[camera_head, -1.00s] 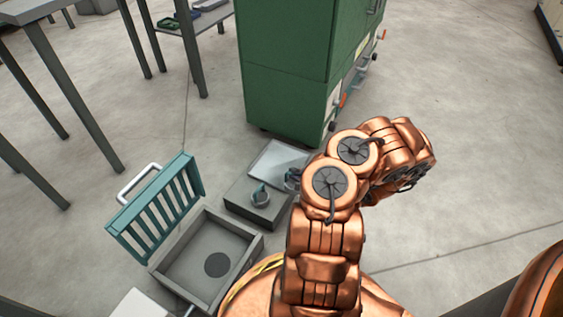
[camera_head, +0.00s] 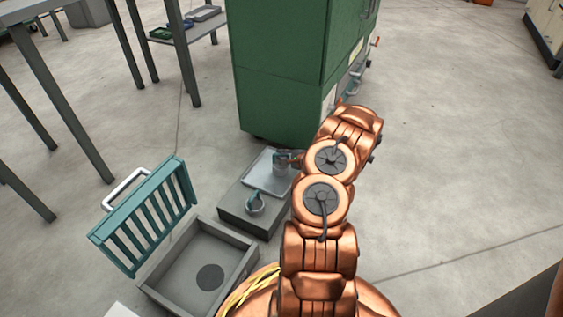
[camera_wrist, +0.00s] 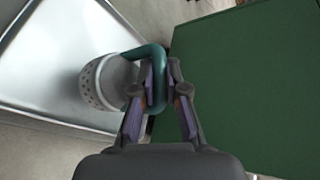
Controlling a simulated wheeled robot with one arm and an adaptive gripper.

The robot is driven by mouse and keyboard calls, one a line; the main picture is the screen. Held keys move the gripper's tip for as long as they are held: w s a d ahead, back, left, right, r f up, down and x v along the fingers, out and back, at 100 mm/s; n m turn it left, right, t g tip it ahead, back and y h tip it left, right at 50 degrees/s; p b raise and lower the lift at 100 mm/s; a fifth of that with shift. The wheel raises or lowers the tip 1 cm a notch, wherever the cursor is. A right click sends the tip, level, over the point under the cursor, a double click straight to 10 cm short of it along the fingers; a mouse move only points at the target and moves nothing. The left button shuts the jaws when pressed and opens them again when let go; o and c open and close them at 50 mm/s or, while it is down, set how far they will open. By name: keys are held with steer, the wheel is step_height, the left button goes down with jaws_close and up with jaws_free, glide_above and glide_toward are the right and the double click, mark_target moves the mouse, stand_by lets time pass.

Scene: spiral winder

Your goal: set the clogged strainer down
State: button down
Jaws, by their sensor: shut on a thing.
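The strainer (camera_wrist: 100,82) is a pale grey perforated cup with a teal loop handle. My gripper (camera_wrist: 160,78) is shut on that handle in the wrist view. The cup overlaps a shallow metal tray (camera_wrist: 55,45); I cannot tell whether it touches it. In the head view the held strainer (camera_head: 281,166) shows at the right side of the tray (camera_head: 262,178), and my arm mostly hides the gripper. A second small cup with a teal handle (camera_head: 255,206) stands on the grey block in front of the tray.
A green cabinet (camera_head: 280,75) stands close behind the tray and fills the right of the wrist view. A grey open box (camera_head: 180,285) with a raised teal slatted lid (camera_head: 145,220) is at the lower left. Tables stand at the upper left. Floor at right is clear.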

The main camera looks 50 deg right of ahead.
steer(key=shift+w+d, duration=0.3)
steer(key=shift+w, duration=0.15)
step_height(320, 180, down, 4)
steer(key=b, duration=0.2)
steer(key=shift+r+b, duration=0.15)
steer(key=shift+b, duration=0.15)
steer(key=shift+r, duration=0.1)
steer(key=c, duration=1.2)
jaws_free()
